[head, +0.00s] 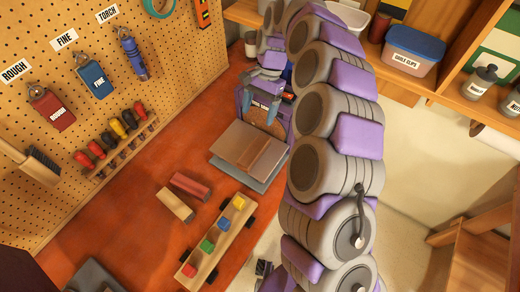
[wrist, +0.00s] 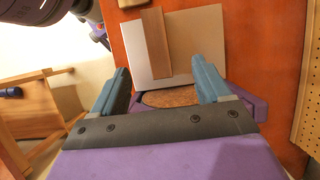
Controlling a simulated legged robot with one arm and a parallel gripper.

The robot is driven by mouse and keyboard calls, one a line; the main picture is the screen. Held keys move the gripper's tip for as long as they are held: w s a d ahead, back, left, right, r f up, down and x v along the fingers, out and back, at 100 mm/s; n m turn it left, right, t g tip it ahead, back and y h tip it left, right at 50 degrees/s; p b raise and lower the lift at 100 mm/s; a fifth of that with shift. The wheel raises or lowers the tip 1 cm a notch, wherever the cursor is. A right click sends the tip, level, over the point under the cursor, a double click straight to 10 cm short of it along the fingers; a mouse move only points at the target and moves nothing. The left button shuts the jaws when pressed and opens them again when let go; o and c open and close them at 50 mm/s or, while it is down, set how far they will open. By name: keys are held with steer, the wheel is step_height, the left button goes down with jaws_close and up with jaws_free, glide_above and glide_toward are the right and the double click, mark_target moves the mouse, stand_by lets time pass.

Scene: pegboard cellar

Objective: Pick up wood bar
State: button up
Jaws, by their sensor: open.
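In the head view the bar (head: 258,156) lies across the plate (head: 228,145) on the red-brown bench. My gripper (head: 261,104) is behind the plate in that view, with its blue fingers apart and nothing held between them. A purple-edged thing with a brown oval face (wrist: 170,96) shows between and beyond the fingers. A separate light wood block (head: 175,204) lies nearer on the bench.
A reddish block (head: 190,186) lies by the light block. A pegboard (head: 90,60) with tools rises at the left. Bare bench (head: 110,215) lies between pegboard and blocks. My arm hides part of the right side.

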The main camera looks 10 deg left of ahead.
mark_target(251, 153)
steer(key=x, duration=1.1)
steer(key=shift+s+f+b, duration=0.25)
steer(key=shift+f+b, duration=0.1)
steer(key=shift+b, duration=0.05)
steer(key=shift+d+x, duration=0.15)
steer(key=shift+x, duration=1.15)
steer(key=shift+d+x, duration=0.1)
steer(key=shift+x, duration=1.2)
steer(key=shift+s, duration=0.1)
steer(key=shift+c, duration=0.2)
steer(key=c, duration=1.2)
steer(key=shift+c, duration=0.2)
